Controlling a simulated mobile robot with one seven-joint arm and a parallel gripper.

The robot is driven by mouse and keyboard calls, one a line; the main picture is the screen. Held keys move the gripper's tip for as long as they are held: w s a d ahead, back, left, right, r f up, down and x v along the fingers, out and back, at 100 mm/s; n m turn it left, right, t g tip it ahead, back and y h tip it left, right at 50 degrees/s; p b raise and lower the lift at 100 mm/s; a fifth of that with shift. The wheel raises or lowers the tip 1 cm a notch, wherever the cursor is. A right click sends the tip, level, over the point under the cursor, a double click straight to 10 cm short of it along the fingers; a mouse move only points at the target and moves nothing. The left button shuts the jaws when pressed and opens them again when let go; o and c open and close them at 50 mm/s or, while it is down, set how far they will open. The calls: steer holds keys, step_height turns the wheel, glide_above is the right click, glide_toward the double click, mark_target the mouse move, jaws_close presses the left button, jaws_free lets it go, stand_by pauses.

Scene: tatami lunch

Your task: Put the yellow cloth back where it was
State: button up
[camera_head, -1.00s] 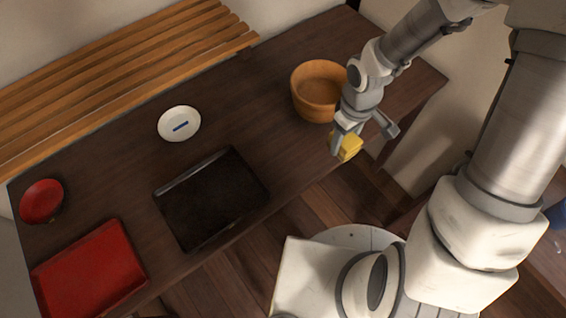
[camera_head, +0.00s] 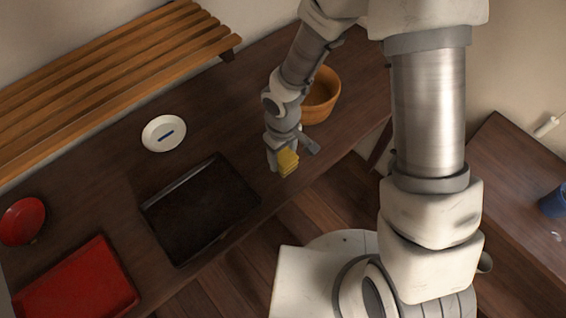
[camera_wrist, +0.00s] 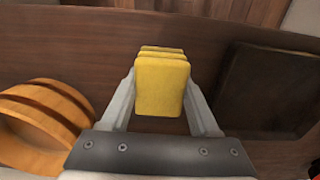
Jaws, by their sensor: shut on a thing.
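The yellow cloth (camera_head: 287,162) is a small folded block. My gripper (camera_head: 290,157) is shut on it and holds it above the front part of the dark table, between the wooden bowl and the black tray. In the wrist view the folded cloth (camera_wrist: 161,84) sits between the two fingers (camera_wrist: 162,95), with its layers showing at the top. Whether it touches the table cannot be told.
A wooden bowl (camera_head: 321,100) stands behind my arm. A black tray (camera_head: 200,212) lies to the left, with a white dish (camera_head: 163,134) behind it. A red tray (camera_head: 75,290) and red bowl (camera_head: 22,221) are far left. Another table (camera_head: 515,190) with a blue cup (camera_head: 553,201) is right.

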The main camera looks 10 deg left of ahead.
mark_target(283, 165)
steer(key=shift+f, duration=1.75)
steer(key=shift+b, duration=0.3)
steer(key=shift+f, duration=0.2)
steer(key=o, duration=1.4)
steer(key=shift+o, duration=0.2)
